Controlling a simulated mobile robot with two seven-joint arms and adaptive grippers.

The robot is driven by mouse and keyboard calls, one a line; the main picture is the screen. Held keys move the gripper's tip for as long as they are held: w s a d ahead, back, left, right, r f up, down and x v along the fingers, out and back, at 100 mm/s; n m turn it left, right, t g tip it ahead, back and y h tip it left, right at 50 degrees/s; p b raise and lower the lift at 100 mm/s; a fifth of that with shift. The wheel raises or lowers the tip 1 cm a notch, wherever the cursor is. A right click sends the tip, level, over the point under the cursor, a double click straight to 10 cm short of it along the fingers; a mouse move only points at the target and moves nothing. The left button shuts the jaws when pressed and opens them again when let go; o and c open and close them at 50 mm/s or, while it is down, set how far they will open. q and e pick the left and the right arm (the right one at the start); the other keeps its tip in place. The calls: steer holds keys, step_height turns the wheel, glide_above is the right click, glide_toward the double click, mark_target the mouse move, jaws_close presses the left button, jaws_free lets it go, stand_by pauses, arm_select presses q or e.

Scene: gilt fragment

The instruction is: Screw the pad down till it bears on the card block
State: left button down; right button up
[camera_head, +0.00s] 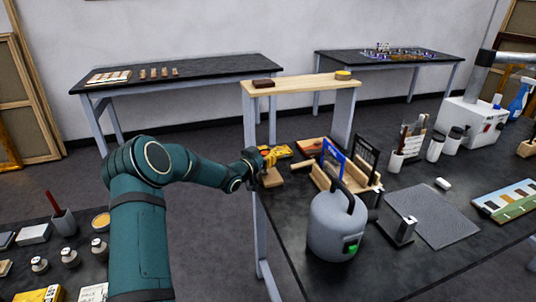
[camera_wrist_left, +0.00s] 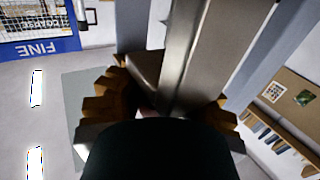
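My left gripper (camera_head: 268,157) is over the near left corner of the dark bench, close above a small wooden block (camera_head: 271,178). In the left wrist view, its two orange stepped fingers (camera_wrist_left: 160,112) stand wide apart. A grey metal bar (camera_wrist_left: 200,55) and a tan-brown piece (camera_wrist_left: 145,70) show in or behind the gap between them; I cannot tell whether the fingers touch either. The pad and its screw cannot be made out for certain, and the wooden block may or may not be the card block. My right gripper is not in view.
A wooden rack (camera_head: 345,185) with a blue-framed sheet (camera_head: 333,158) stands right of the gripper. A grey canister (camera_head: 338,225) stands in front of it, beside a metal stand (camera_head: 399,231) and a grey mat (camera_head: 436,215). A raised wooden shelf (camera_head: 303,84) is behind.

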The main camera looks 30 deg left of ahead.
arm_select(q)
steer(key=m+h+p, duration=0.1)
steer(key=h, duration=0.1)
steer(key=r+m+g+h, duration=0.1)
steer(key=m+h, duration=0.1)
steer(key=shift+d+h+p, duration=0.1)
steer(key=shift+h+p, duration=0.3)
steer(key=shift+d+f+m+g+h, duration=0.15)
steer(key=shift+m+g+h, duration=0.75)
steer(key=shift+m+h, duration=0.25)
steer(key=shift+s+d+m+g+h, duration=0.1)
steer(key=shift+m+g+h, duration=0.25)
steer(key=shift+h, duration=0.2)
steer(key=m+g+h, duration=0.1)
steer(key=m+g+h+b, duration=0.1)
steer(key=h, duration=0.1)
steer(key=shift+s+d+f+g, duration=0.1)
steer(key=shift+s+d+g, duration=0.05)
steer(key=shift+g, duration=0.2)
steer(key=shift+s+m+g+h+b, duration=0.15)
steer(key=shift+m+g+h+b, duration=0.55)
steer(key=shift+m+g, duration=0.3)
